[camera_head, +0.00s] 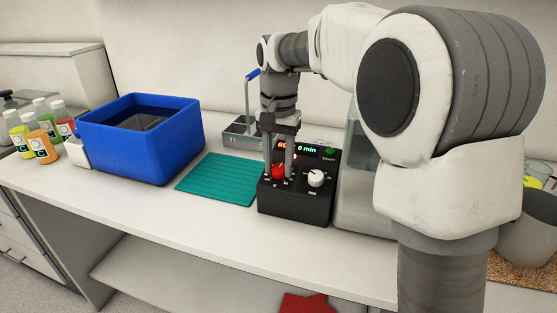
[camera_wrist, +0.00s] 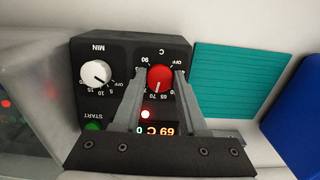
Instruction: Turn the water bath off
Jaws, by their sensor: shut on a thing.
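The black control box (camera_head: 293,204) of the water bath stands on the bench, with a red C knob (camera_head: 278,173) and a white MIN knob (camera_head: 315,178). My gripper (camera_head: 278,170) points down, shut on the red knob, which shows between its fingers in the wrist view (camera_wrist: 160,79). That view is upside down; the red knob's white mark points near 65–70, away from OFF. The white knob (camera_wrist: 95,74) stands free. A red light (camera_wrist: 145,114) glows and the display (camera_wrist: 160,131) is lit, partly hidden by my gripper. The green START button (camera_wrist: 94,126) is clear of my fingers.
A grey, glassy tank (camera_head: 355,190) stands right of the box, partly behind my arm. A teal mat (camera_head: 217,180) lies to the left, then a blue bin (camera_head: 145,155) and several bottles (camera_head: 42,146). The bench front is clear.

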